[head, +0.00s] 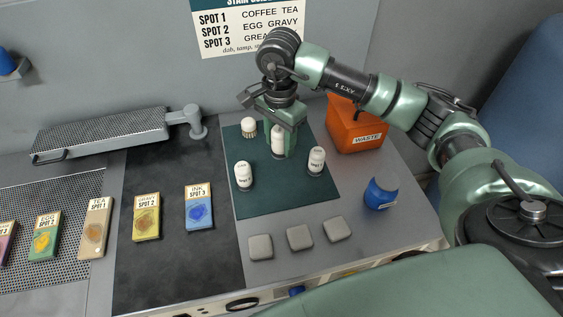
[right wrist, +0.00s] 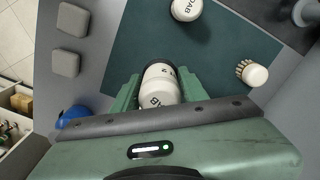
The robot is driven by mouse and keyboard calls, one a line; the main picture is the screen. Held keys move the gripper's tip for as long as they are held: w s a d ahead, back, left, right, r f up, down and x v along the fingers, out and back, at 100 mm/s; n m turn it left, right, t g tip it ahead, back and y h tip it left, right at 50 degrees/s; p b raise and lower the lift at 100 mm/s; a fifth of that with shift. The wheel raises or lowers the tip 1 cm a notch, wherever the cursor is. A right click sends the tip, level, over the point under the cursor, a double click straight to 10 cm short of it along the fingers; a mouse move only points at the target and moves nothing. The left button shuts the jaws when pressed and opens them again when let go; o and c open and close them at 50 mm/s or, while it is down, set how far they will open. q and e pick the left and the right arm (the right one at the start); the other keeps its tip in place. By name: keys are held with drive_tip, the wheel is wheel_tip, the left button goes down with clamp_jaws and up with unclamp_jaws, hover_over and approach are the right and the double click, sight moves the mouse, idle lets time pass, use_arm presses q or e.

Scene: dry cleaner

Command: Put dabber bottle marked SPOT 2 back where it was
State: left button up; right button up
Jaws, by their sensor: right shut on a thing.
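My right gripper (head: 279,150) is shut on a white dabber bottle (head: 278,137) over the dark green mat (head: 265,203). In the right wrist view the held bottle (right wrist: 158,87) sits between the green fingers, with a "2" partly readable on it. I cannot tell whether its base touches the mat. Two similar white bottles stand on the mat, one at the left (head: 243,175) and one at the right (head: 316,160); their small labels are unclear. One bottle (right wrist: 187,8) also shows in the right wrist view. My left gripper is not in view.
A brush (head: 249,128) stands at the mat's back left. An orange WASTE bin (head: 355,128) is behind right, and a blue container (head: 380,193) is at the right. Three grey pads (head: 299,237) lie in front. The mat's front is clear. Stain cards (head: 146,218) lie left.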

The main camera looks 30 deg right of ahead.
wheel_tip(320, 180, down, 6)
drive_tip(key=shift+d+p, duration=0.15)
drive_tip(key=shift+p, duration=0.55)
wheel_tip(320, 180, down, 4)
drive_tip(key=shift+f+p, duration=0.1)
drive_tip(key=shift+p, duration=0.55)
drive_tip(key=shift+f, duration=0.2)
drive_tip(key=shift+f+b, duration=0.15)
drive_tip(key=shift+b, duration=0.15)
drive_tip(key=o, duration=1.4)
